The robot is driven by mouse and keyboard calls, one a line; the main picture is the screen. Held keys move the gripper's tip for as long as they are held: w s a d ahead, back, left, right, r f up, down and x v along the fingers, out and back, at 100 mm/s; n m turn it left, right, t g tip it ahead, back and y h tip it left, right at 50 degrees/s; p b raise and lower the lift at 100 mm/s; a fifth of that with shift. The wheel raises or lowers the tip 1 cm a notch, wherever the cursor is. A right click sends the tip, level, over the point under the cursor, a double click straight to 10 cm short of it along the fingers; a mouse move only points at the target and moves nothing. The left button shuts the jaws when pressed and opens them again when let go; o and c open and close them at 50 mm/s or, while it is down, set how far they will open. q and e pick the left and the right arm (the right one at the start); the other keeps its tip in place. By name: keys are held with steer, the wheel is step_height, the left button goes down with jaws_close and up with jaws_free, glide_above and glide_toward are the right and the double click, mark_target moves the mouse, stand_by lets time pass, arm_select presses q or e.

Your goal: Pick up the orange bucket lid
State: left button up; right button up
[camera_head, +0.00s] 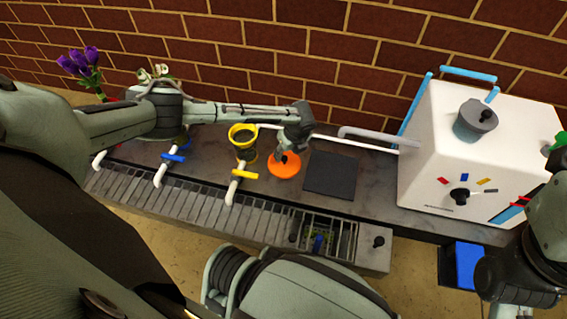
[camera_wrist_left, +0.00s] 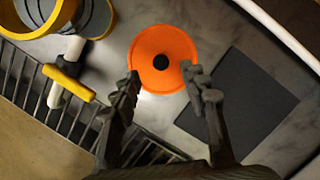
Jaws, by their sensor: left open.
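The orange bucket lid (camera_head: 285,169) is a flat disc with a black knob at its centre. It lies on the dark grey counter between the yellow-rimmed bucket and a dark square pad. My left gripper (camera_head: 284,156) is above the lid and partly covers it. In the left wrist view the lid (camera_wrist_left: 163,56) lies ahead of the two open fingers (camera_wrist_left: 166,87), its near edge between the fingertips. The fingers are apart and hold nothing. My right arm shows at the right edge of the head view, but the state of its gripper is unclear.
The yellow-rimmed bucket (camera_head: 243,135) stands left of the lid, near a yellow-handled tap (camera_head: 244,174). The dark pad (camera_head: 330,173) lies to the right. A white machine (camera_head: 470,150) stands further right. A slatted grate (camera_head: 200,208) runs along the front. A brick wall is behind.

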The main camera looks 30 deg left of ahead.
mark_target(285, 158)
arm_select(q)
steer(key=b+x, duration=0.2)
steer(key=x, duration=0.2)
steer(key=shift+w+f, duration=0.15)
steer(key=shift+f, duration=0.15)
steer(key=shift+a, duration=0.1)
jaws_close()
